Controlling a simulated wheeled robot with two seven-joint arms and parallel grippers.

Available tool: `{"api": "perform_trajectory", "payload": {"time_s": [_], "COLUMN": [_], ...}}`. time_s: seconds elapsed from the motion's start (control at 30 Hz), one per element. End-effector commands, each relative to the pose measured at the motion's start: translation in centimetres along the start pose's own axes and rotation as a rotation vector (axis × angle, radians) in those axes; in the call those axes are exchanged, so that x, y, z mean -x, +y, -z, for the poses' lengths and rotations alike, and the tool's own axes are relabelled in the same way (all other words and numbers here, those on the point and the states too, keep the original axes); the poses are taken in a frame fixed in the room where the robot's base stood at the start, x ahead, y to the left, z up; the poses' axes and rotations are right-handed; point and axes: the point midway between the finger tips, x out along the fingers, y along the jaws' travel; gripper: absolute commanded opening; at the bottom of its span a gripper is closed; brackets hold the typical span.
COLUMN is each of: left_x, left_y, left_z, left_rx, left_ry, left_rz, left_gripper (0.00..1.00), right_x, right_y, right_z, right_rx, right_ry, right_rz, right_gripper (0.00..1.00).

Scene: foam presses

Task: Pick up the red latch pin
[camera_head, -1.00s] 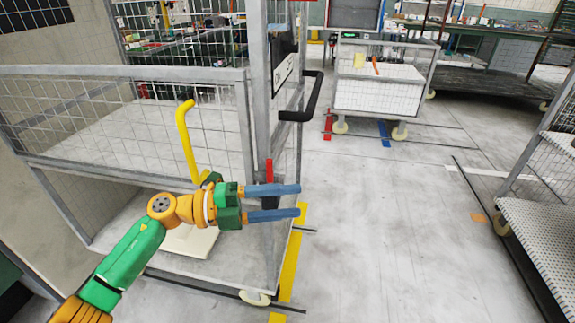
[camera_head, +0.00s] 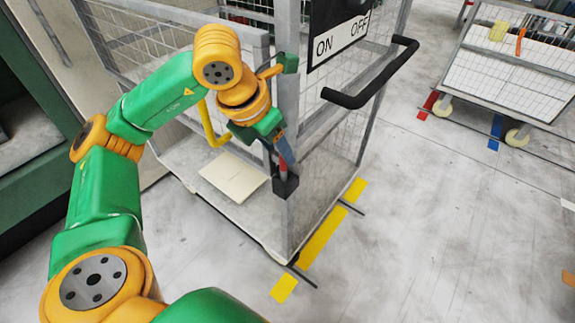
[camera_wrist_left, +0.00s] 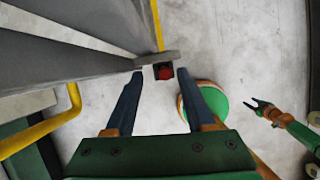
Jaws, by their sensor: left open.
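The red latch pin (camera_head: 283,166) stands in a black holder (camera_head: 286,187) low on the cage cart's corner post. In the left wrist view its round red top (camera_wrist_left: 166,72) shows from above, between the fingertips. My left gripper (camera_head: 287,155) points down at the pin, its blue fingers partly hidden by its own body in the head view. In the left wrist view the left gripper (camera_wrist_left: 160,74) is open, a finger on either side, not closed on the pin. My right gripper (camera_wrist_left: 259,105) shows small at the right of the left wrist view, its dark fingers apart.
The cage cart's grey corner post (camera_head: 288,90) stands close beside the left gripper. A yellow bar (camera_head: 211,125) is left of it, and a black handle (camera_head: 372,95) is right. Yellow floor tape (camera_head: 322,238) runs beside the cart. Open floor lies to the right.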

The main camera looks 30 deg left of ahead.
Motion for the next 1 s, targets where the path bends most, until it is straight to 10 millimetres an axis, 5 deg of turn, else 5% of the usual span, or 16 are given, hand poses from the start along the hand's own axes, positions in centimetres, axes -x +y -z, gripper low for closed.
{"api": "perform_trajectory", "payload": {"time_s": [0.17, 0.4, 0.6, 1.0], "left_x": [-3.0, -3.4, -3.4, -3.3], "left_y": [-0.2, -0.2, -0.2, -0.2], "left_z": [0.1, 0.0, 0.0, -0.1], "left_rx": [0.000, -0.001, -0.001, 0.000], "left_ry": [0.003, 0.000, 0.000, 0.000], "left_rz": [0.002, 0.003, 0.003, 0.004], "left_gripper": [0.55, 0.55, 0.01, 0.00], "right_x": [0.2, 0.2, 0.2, 0.2], "right_y": [-0.1, -0.1, -0.1, -0.1], "right_z": [-0.1, -0.1, 0.0, 0.0], "right_rx": [0.000, 0.000, 0.000, 0.000], "right_ry": [-0.002, -0.001, -0.001, 0.000], "right_rz": [0.001, 0.001, 0.001, 0.001], "right_gripper": [0.50, 0.50, 0.50, 0.50]}}
